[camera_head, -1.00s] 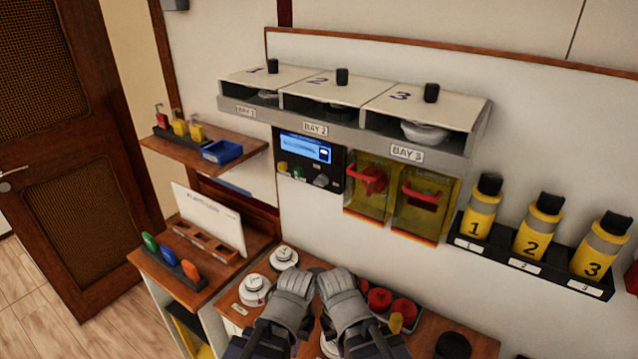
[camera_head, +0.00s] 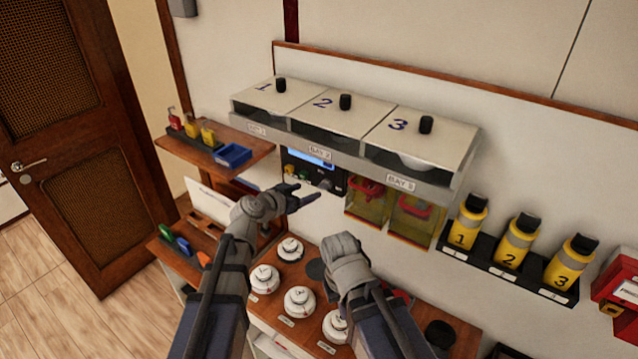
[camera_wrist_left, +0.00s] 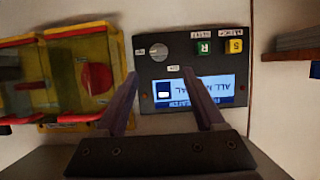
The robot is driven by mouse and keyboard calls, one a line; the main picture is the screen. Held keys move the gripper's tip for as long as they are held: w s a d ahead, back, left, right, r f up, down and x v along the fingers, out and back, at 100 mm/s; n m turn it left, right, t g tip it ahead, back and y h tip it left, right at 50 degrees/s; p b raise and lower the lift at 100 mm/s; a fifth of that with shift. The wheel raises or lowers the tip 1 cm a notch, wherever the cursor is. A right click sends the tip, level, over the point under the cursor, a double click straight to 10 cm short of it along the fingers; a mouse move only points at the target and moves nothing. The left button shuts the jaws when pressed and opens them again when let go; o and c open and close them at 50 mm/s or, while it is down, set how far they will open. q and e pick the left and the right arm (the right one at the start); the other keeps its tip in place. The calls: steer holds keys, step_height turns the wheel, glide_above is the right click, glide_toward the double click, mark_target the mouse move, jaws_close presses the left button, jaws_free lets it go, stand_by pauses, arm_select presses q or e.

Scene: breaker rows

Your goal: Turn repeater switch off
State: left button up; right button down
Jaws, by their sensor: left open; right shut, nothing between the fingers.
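A dark control panel (camera_head: 314,172) is on the wall under the bay shelf. In the left wrist view the panel (camera_wrist_left: 215,70) appears upside down, with a blue lit screen (camera_wrist_left: 215,90), a grey round knob (camera_wrist_left: 158,52), a green R button (camera_wrist_left: 203,47) and a yellow S button (camera_wrist_left: 234,46). A small white and dark element (camera_wrist_left: 164,92) sits at the screen's end. I cannot read which control is the repeater switch. My left gripper (camera_head: 308,191) is open before the panel, its fingers (camera_wrist_left: 162,78) apart and empty. My right gripper (camera_head: 343,248) is shut and empty above the desk.
White round detectors (camera_head: 299,300) stand on the desk below. Yellow bottles (camera_head: 516,244) stand in a rack at right.

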mark_target(323, 186)
arm_select(q)
steer(key=b+x, duration=0.3)
steer(key=x, duration=0.5)
steer(key=shift+f, duration=0.1)
steer(key=shift+s, duration=0.1)
steer(key=shift+c, duration=0.2)
jaws_close()
